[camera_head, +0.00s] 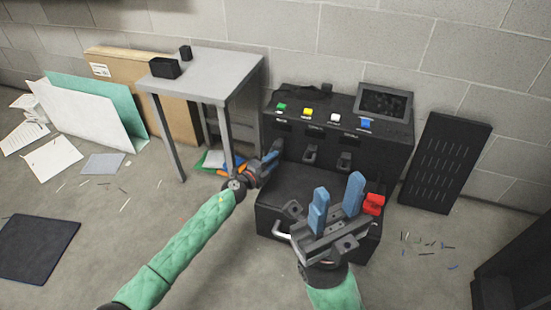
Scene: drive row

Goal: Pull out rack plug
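A black rack console (390,146) stands against the wall with green, yellow, white and blue buttons along its sloped top. Two dark plug-like pieces, one at the middle (310,154) and one farther right (345,161), stick out of its front face. My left gripper (272,158) is at the left end of that face; its blue fingers are small and partly overlapped, so I cannot tell whether they hold anything. My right gripper (338,195) is open and empty, fingers up, over the front of the black lower box (283,192). A red block (373,204) is beside its right finger.
A grey table (210,72) with two small black boxes stands left of the console. A black slotted panel (446,163) leans on the wall at right. Cardboard, boards and papers lie at left. Small scraps litter the floor. A dark object fills the lower right corner.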

